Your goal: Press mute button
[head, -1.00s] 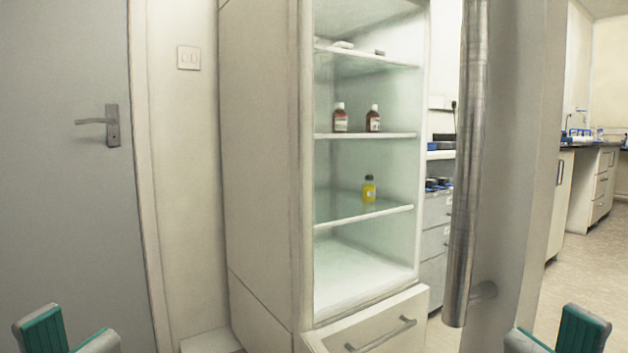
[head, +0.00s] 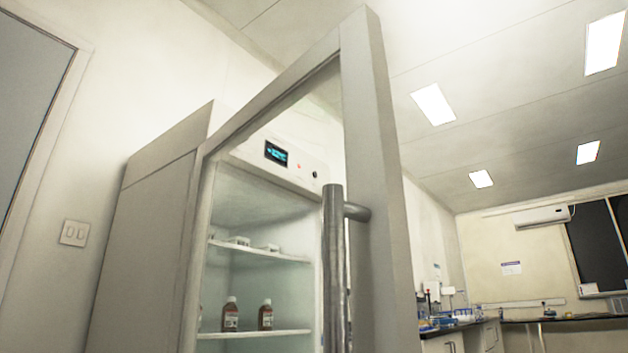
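A white control panel (head: 250,148) runs across the top of the fridge (head: 150,250) in the head view. It carries a lit blue display (head: 276,153), a small red mark or button (head: 299,166) and a small dark round button or knob (head: 315,174). I cannot read which one is the mute button. The fridge door (head: 372,150) stands open toward me, with a long metal handle (head: 335,270) on its right side. Neither of my grippers is in the current view.
Brown bottles (head: 231,314) and small items stand on the fridge shelves. A light switch (head: 74,233) is on the wall at left, beside a grey door (head: 30,95). Lab benches with blue items (head: 455,320) are at the right, far back.

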